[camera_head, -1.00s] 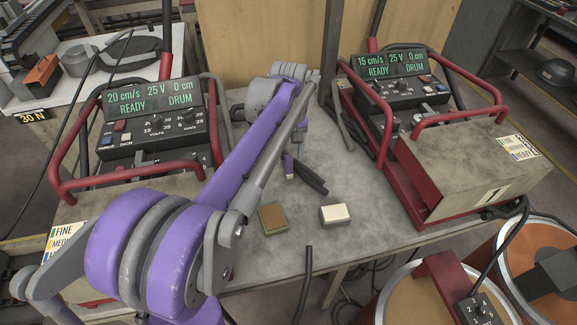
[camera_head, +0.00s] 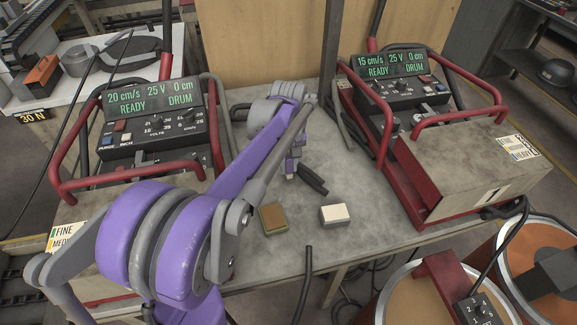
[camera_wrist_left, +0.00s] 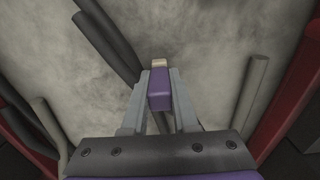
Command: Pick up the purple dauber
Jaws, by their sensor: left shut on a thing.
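The purple dauber (camera_wrist_left: 159,92) is a small purple block with a pale tan tip. In the left wrist view it sits between the two grey fingers of my left gripper (camera_wrist_left: 159,100), which is shut on it. In the head view my left arm reaches over the table and the left gripper (camera_head: 291,167) is small and partly hidden behind my wrist, just left of a dark bar on the tabletop. I cannot tell whether the dauber touches the table. My right gripper does not show.
The dark bar (camera_head: 313,180) lies close beside the gripper. A brown block (camera_head: 273,219) and a white-topped block (camera_head: 335,214) lie nearer the front. Red-framed control units stand left (camera_head: 150,128) and right (camera_head: 395,95). The grey tabletop (camera_head: 375,228) is bare between the blocks and the right unit.

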